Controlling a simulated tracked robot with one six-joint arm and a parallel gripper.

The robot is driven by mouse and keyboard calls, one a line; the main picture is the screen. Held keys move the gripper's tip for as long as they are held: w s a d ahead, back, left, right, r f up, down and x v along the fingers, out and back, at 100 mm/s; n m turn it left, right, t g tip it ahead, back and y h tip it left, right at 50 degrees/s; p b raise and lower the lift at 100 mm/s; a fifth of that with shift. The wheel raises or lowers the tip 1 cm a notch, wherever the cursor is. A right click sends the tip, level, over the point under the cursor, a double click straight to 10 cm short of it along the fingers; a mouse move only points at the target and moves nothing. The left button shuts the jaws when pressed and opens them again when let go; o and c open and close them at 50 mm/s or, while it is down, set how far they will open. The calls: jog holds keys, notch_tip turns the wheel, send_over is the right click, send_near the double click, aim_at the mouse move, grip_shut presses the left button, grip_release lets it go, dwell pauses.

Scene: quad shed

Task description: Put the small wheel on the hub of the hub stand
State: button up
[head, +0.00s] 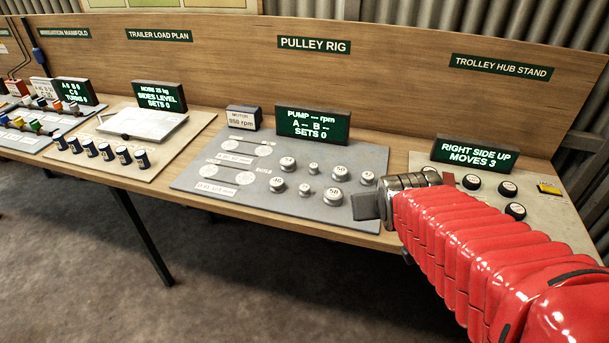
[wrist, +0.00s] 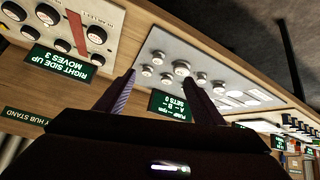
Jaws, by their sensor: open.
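The hub stand is a pale board (head: 540,215) at the right end of the bench, under the "TROLLEY HUB STAND" label. Black wheels with pale faces lie on it, such as one wheel (head: 472,182), another (head: 507,188) and a nearer one (head: 515,211). The wrist view shows the board upside down at upper left, with several wheels, one of them (wrist: 97,34) apart beyond a red strip (wrist: 76,32). I cannot tell which is the small wheel or where the hub is. My gripper (head: 367,206) is left of the board, near the bench's front edge; its fingers (wrist: 156,76) are apart and empty.
The pulley rig panel (head: 220,178) with several grey knobs lies left of my gripper. A green display (head: 475,153) reading "RIGHT SIDE UP MOVES 3" stands behind the hub stand. A yellow item (head: 549,189) lies at its right. My red arm hides the board's front left.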

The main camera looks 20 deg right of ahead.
jog(key=s+a+r+n+g+y, duration=0.2)
jog(key=s+a+r+y, duration=0.1)
jog(key=s+a, duration=0.8)
jog(key=shift+s+a+r, duration=0.2)
jog(key=shift+s+a, duration=0.15)
jog(key=shift+a, duration=0.5)
